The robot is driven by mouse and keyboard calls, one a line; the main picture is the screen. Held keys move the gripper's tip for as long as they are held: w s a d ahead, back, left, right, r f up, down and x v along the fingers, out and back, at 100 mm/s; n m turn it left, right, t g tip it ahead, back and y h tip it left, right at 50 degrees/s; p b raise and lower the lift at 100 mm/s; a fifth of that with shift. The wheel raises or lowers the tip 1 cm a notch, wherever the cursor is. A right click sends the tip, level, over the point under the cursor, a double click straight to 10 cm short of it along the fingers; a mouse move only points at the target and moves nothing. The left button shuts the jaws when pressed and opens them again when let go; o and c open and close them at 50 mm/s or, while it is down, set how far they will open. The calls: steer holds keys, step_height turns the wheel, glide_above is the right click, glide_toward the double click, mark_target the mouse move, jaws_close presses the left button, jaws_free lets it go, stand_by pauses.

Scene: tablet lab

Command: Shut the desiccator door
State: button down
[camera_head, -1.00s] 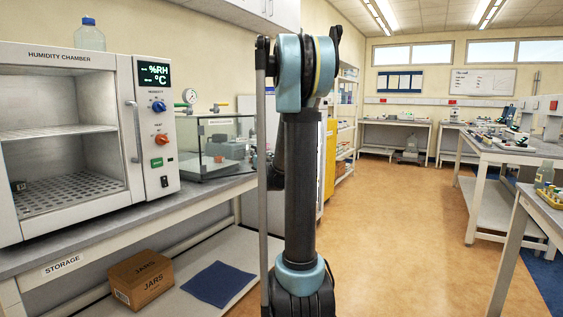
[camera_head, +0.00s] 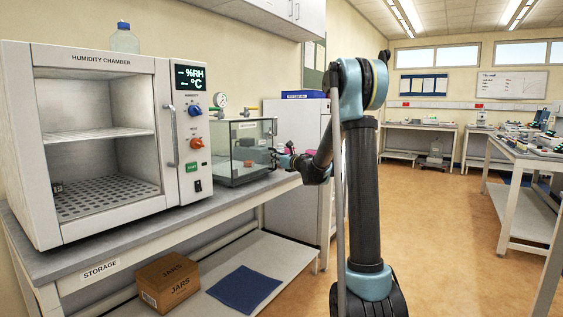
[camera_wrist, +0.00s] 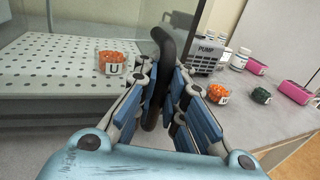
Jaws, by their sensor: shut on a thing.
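The desiccator (camera_head: 222,158) is a clear glass box with dark edges on the bench, right of the humidity chamber. In the head view my gripper (camera_head: 280,157) is at its right front side, small and partly hidden by my arm. In the wrist view my gripper (camera_wrist: 165,88) is shut on the black curved door handle (camera_wrist: 163,45), which stands between the blue-padded fingers. The glass door (camera_wrist: 115,25) is behind the handle. How far the door stands open is unclear.
The humidity chamber (camera_head: 100,70) stands left on the bench. Right of the handle in the wrist view are a pump (camera_wrist: 207,52), bead jars (camera_wrist: 218,93), white bottles (camera_wrist: 240,58) and pink blocks (camera_wrist: 295,92). The floor (camera_head: 440,230) to the right is clear.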

steer(key=shift+a, duration=0.1)
steer(key=c, duration=1.7)
jaws_free()
steer(key=shift+o, duration=0.2)
steer(key=v, duration=1.2)
steer(key=shift+f, duration=0.1)
